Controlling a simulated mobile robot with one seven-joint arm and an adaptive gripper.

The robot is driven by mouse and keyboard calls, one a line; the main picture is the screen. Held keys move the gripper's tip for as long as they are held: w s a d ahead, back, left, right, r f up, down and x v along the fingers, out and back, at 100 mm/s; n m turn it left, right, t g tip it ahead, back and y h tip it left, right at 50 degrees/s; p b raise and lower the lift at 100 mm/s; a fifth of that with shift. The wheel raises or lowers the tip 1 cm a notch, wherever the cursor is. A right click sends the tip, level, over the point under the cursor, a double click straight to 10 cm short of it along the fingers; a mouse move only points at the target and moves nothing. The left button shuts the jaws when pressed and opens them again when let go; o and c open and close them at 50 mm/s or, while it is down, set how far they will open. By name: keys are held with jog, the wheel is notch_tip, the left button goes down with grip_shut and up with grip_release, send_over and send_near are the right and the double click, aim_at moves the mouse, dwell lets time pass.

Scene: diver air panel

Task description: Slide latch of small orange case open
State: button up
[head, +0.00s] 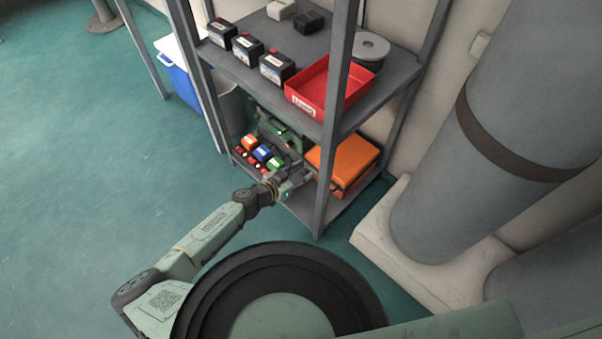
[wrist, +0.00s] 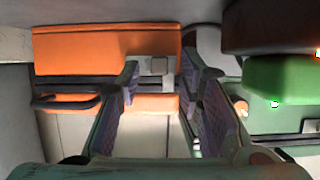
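The orange case (head: 345,158) lies on the lower shelf at the right, behind a shelf post. In the wrist view the orange case (wrist: 85,50) spans the upper left, with a dark handle (wrist: 75,106) along its front. A small grey latch (wrist: 154,66) sits on its front seam. My gripper (head: 300,178) reaches in at the lower shelf, left of the case's front. In the wrist view my gripper (wrist: 158,72) is open, one finger on either side of the latch. Its fingertips look close to the latch; I cannot tell whether they touch it.
A green box (wrist: 280,78) is right of the case in the wrist view. Small coloured items, including a blue one (head: 262,153), and a dark green case (head: 282,133) share the lower shelf (head: 340,203). A red bin (head: 318,98) stands above. A grey post (head: 333,130) is beside my gripper.

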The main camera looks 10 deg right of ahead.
jog(key=shift+c, duration=0.2)
grip_shut()
dwell(0.7)
